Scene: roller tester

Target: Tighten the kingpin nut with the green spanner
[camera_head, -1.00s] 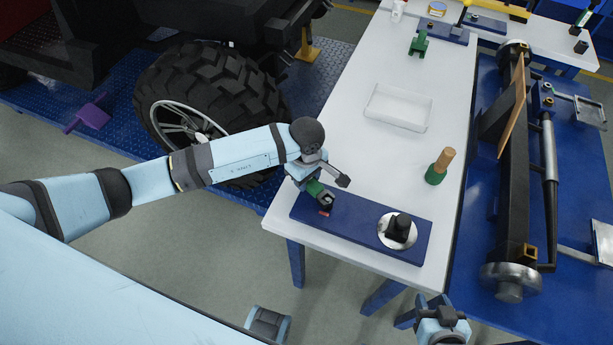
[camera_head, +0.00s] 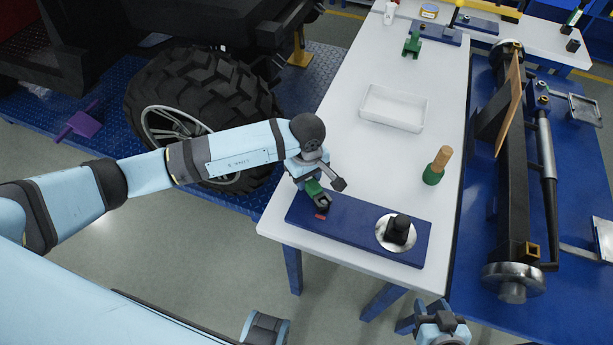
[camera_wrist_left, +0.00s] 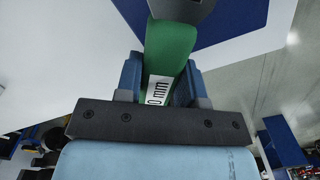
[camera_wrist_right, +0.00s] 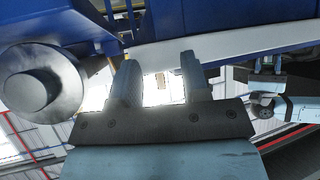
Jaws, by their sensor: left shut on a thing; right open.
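The green spanner (camera_head: 314,189) is in my left gripper (camera_head: 312,182), with its dark head over the left end of a blue plate on the white table. In the left wrist view the gripper (camera_wrist_left: 160,85) is shut on the spanner's green handle (camera_wrist_left: 168,45), which has a white "mm" label. I cannot tell whether the spanner's head touches the plate. A black block on a silver disc (camera_head: 384,237) sits at the plate's right. I cannot pick out the kingpin nut for sure. My right gripper (camera_head: 440,322) is open and empty, low beyond the table's front edge (camera_wrist_right: 162,90).
The blue plate (camera_head: 350,233) lies at the table's near end, with a red mark by the spanner. A white tray (camera_head: 394,108) and a green-based wooden-handled tool (camera_head: 436,167) stand on the table. An axle (camera_head: 512,150) lies on the blue bench to the right. A big tyre (camera_head: 195,85) is left.

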